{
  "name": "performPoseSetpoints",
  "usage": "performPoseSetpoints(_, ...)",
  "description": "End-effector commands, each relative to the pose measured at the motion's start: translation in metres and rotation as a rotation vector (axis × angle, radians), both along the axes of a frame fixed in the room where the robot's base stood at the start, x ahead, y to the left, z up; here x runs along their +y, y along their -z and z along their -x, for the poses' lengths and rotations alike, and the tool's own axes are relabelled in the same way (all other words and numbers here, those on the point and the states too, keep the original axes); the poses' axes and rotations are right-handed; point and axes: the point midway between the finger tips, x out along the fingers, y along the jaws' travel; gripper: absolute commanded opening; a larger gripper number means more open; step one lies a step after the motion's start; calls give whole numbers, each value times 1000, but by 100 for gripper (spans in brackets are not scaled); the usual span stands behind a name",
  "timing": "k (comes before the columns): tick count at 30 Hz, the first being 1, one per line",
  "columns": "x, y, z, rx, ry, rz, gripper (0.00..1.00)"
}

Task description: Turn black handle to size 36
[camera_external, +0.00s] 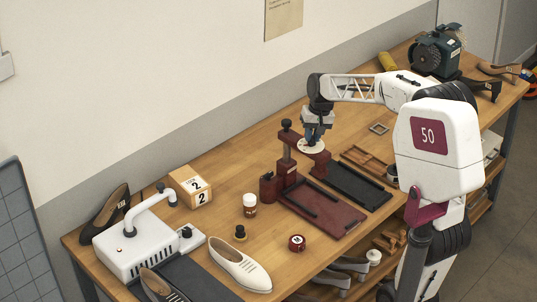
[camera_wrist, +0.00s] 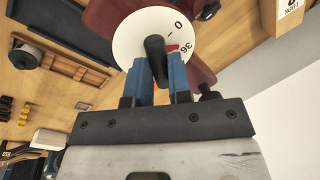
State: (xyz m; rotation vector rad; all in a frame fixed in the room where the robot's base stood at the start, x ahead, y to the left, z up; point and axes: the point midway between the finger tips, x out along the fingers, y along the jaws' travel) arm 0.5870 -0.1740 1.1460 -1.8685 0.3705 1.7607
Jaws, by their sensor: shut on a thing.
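A white dial (camera_wrist: 137,28) with a black handle (camera_wrist: 154,47) shows in the wrist view, on a dark red machine (camera_wrist: 200,72). The number 36 is printed on the dial just right of the handle, with a red mark between them, and a 0 stands higher up. My gripper (camera_wrist: 160,78) has blue fingers, one on each side of the handle, and is shut on it. The handle's lower part is between the fingers. In the outside view, my gripper (camera_external: 315,137) comes down from above onto the dial (camera_external: 306,147); the handle is hidden there.
A white machine (camera_external: 135,250), shoes (camera_external: 240,265) and a box (camera_external: 188,186) stand farther left. A grinder (camera_external: 437,52) stands at the back right.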

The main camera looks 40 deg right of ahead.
Motion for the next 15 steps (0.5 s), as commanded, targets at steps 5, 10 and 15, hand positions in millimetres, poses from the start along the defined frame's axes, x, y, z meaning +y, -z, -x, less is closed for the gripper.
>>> performPoseSetpoints(5, 0, 0, 1, -1, 109, 1, 0)
performPoseSetpoints(10, 0, 0, 1, 1, 172, 0, 0)
performPoseSetpoints(15, 0, 0, 1, 0, 197, 0, 0)
